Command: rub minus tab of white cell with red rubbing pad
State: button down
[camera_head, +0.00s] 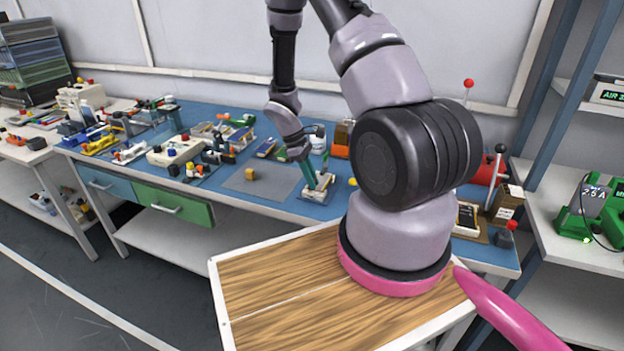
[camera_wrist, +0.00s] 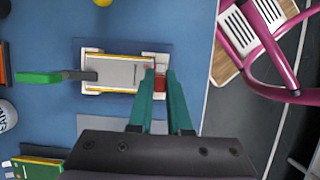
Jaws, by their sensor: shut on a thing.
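The white cell (camera_wrist: 115,72) lies flat in a pale holder (camera_wrist: 91,56) on the blue bench, with yellow along its long edges. It is small in the head view, under my gripper (camera_head: 314,186). In the wrist view, my gripper (camera_wrist: 159,77) has its green fingers over the holder's right end. It is shut on a small red block, apparently the red rubbing pad (camera_wrist: 160,84). The fingers and pad partly hide the right end of the cell. I cannot make out the minus tab or whether the pad touches it.
A green-handled black clamp (camera_wrist: 40,77) reaches the cell's left end. Several fixtures crowd the bench's left. The bench edge and a pink frame (camera_wrist: 275,55) are at the wrist view's right.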

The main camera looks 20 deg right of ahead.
jog(key=shift+f, duration=0.5)
dwell(0.3)
jog(key=shift+w+a, duration=0.55)
jog(key=shift+a, duration=0.05)
jog(key=shift+s+d+f, duration=0.1)
jog(key=shift+s+d, duration=0.5)
dwell(1.6)
jog(key=shift+r, duration=3.55)
